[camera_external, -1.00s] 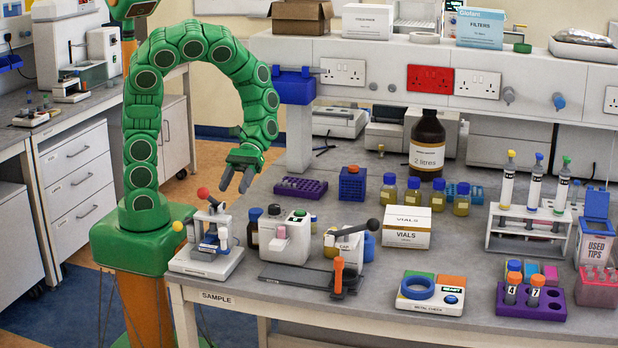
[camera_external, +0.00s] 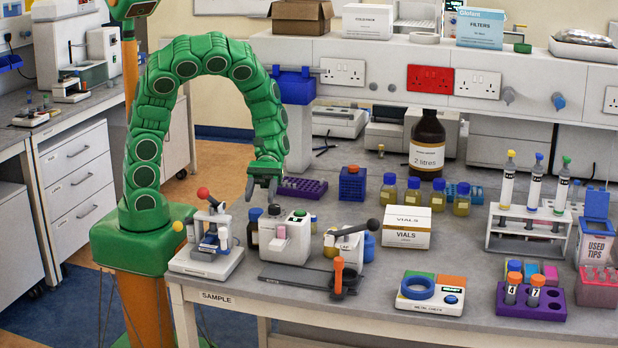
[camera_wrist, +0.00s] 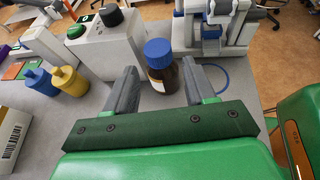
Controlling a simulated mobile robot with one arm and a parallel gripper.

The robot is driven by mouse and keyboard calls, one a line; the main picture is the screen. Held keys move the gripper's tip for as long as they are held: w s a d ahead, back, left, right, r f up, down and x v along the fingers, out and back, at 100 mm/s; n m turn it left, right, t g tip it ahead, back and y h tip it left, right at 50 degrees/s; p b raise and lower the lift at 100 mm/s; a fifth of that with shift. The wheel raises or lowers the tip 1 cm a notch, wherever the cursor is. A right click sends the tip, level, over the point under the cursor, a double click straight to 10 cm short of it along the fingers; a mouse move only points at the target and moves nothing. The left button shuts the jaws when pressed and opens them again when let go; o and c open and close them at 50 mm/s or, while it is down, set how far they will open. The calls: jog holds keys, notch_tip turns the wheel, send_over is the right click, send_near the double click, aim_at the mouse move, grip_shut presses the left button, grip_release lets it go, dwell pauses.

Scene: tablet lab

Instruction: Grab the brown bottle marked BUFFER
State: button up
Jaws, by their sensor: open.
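A small brown bottle (camera_wrist: 165,76) with a blue cap and a pale label stands upright on the bench in the wrist view. It also shows in the external view (camera_external: 253,232), left of a white device and partly hidden by it; I cannot read its label. My gripper (camera_external: 264,192) is open, fingers down, above and behind this bottle. In the wrist view the bottle appears between and beyond the two grey fingers, apart from them. A large brown bottle (camera_external: 427,145) marked "2 litres" stands farther back to the right.
The white device (camera_external: 285,240) with a black knob stands close beside the small bottle. A small white instrument (camera_external: 206,255) with a red ball stands on its other side. A purple rack (camera_external: 301,188) lies behind. Several yellow blue-capped bottles (camera_external: 412,195) stand to the right.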

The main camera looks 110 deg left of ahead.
jog(key=shift+x, duration=2.5)
jog(key=shift+w+r, duration=0.15)
grip_shut()
